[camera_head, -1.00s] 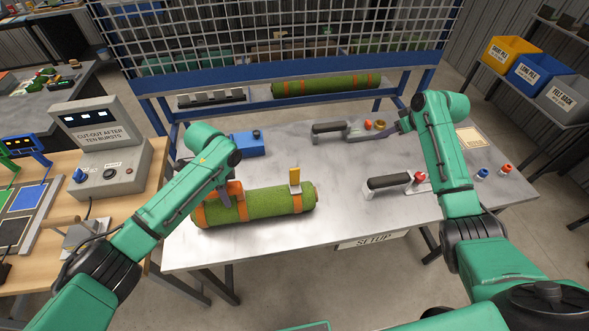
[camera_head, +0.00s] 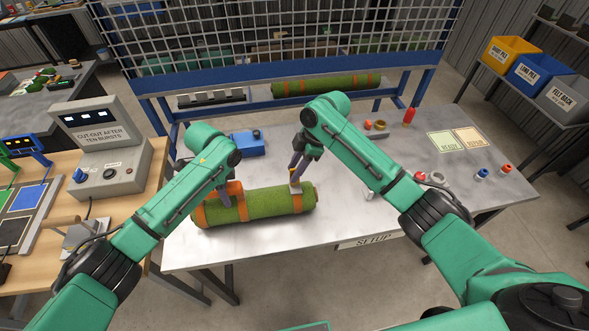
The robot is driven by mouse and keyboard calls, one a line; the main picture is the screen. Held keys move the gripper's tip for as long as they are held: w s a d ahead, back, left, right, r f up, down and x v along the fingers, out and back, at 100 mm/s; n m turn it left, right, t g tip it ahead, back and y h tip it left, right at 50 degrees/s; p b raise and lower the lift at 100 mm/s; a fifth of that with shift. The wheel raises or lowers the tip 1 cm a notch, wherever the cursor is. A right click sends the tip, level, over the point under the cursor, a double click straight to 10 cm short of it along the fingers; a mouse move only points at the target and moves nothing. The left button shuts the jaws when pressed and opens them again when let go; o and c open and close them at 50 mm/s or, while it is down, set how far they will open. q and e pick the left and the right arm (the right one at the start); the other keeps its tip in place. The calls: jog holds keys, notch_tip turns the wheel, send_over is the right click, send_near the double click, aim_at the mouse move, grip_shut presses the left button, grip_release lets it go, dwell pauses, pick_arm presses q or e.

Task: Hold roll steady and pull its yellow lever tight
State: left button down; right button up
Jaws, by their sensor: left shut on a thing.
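The green turf roll (camera_head: 265,207) with orange straps lies across the left front of the metal table (camera_head: 270,249). My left gripper (camera_head: 226,200) is shut on the roll near its left end, by an orange strap. My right gripper (camera_head: 295,180) points down at the roll's right end, where the yellow lever (camera_head: 293,174) stands by the right strap. The fingers cover most of the lever, so I cannot tell whether they are closed on it.
A blue box (camera_head: 249,143) sits behind the roll. Red and blue capped items (camera_head: 482,174) and two label cards (camera_head: 447,141) lie on the right. A grey control box (camera_head: 108,150) stands on the left bench. My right arm hides part of the table's middle.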

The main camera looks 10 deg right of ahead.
jog(key=shift+a+f, duration=0.1)
jog(key=shift+f, duration=0.2)
grip_shut()
jog(key=shift+w+r, duration=0.1)
dwell(1.1)
